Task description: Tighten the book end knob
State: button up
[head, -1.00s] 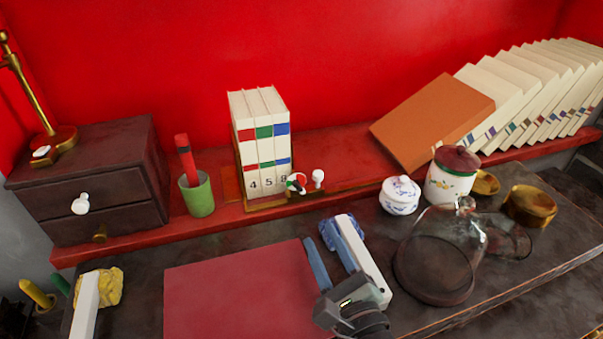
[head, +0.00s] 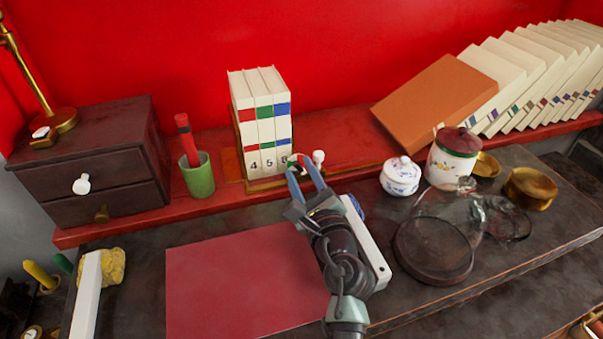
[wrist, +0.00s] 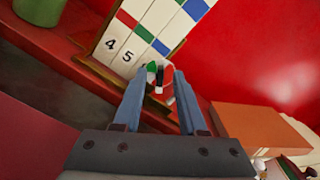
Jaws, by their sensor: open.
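A round knob (wrist: 153,72) with white, green, red and black patches sits low at the right end of the book end, in front of the books. In the head view the knob (head: 293,163) is partly hidden by my fingers. The brass-coloured book end (wrist: 103,74) holds three upright white books (head: 262,118) on the red shelf. My gripper (head: 299,166) is open, its blue fingers pointing at the knob. In the wrist view my gripper (wrist: 160,86) has one finger on each side of the knob; I cannot tell whether they touch it.
A white knob (head: 318,157) stands just right of my fingers. A green cup (head: 198,177) is left of the books. A white lidded bowl (head: 400,176), a jar (head: 452,158) and a glass dome (head: 434,248) stand to the right. A red mat (head: 235,285) lies in front.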

grip_shut()
